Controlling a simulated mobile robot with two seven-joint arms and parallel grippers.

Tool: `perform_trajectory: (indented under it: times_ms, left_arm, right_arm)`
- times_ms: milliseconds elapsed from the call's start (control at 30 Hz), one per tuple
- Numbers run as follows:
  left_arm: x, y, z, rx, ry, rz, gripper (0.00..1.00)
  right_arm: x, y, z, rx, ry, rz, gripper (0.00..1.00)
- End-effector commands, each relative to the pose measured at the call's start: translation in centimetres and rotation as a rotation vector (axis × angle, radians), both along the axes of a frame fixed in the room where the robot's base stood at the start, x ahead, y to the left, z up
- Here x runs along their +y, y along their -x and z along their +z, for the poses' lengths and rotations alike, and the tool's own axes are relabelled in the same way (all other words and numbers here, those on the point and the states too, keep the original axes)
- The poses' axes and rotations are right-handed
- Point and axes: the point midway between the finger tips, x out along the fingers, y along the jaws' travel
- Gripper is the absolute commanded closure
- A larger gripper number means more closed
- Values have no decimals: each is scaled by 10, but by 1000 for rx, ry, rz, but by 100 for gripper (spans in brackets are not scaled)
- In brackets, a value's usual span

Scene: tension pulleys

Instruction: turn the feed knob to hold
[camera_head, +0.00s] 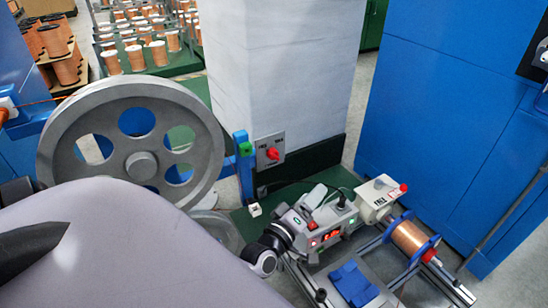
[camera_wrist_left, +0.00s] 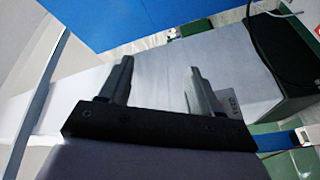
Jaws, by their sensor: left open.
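The feed knob (camera_head: 272,153) is red and sits on a small grey plate (camera_head: 264,143) low on the face of a white pillar. Small lettering on the plate is too small to read surely, and I cannot tell which mark the knob points at. In the left wrist view my left gripper (camera_wrist_left: 157,68) is open and empty, its two grey fingers spread in front of the pillar. A lettered plate edge (camera_wrist_left: 238,105) shows just beyond the right-hand finger; the knob itself does not show there. In the head view I cannot clearly make out the fingers. My right gripper is not in view.
A large spoked pulley wheel (camera_head: 140,150) stands left of the knob, with a blue post (camera_head: 243,168) between. A bench unit (camera_head: 330,235) with lit displays and a copper spool (camera_head: 409,238) lie below right. A blue cabinet (camera_head: 445,110) stands at right.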

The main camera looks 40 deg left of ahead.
Motion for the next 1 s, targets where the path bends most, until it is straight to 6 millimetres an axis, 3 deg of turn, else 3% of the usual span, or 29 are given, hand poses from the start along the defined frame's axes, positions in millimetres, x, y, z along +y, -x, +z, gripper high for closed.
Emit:
perform_trajectory:
  times_ms: [33, 300, 600, 800, 1000]
  left_arm:
    - [10, -11, -17, -52, 71, 33, 36]
    - [72, -47, -40, -341, 482, 204, 36]
    - [136, -63, -76, -670, 901, 370, 36]
    - [158, -65, -92, -804, 1062, 434, 36]
    - [170, -69, -92, -847, 1105, 453, 36]
  right_arm:
    - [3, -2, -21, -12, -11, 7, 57]
    - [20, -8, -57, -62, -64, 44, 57]
    - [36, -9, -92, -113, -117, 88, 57]
    - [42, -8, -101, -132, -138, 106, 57]
    - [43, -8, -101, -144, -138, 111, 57]
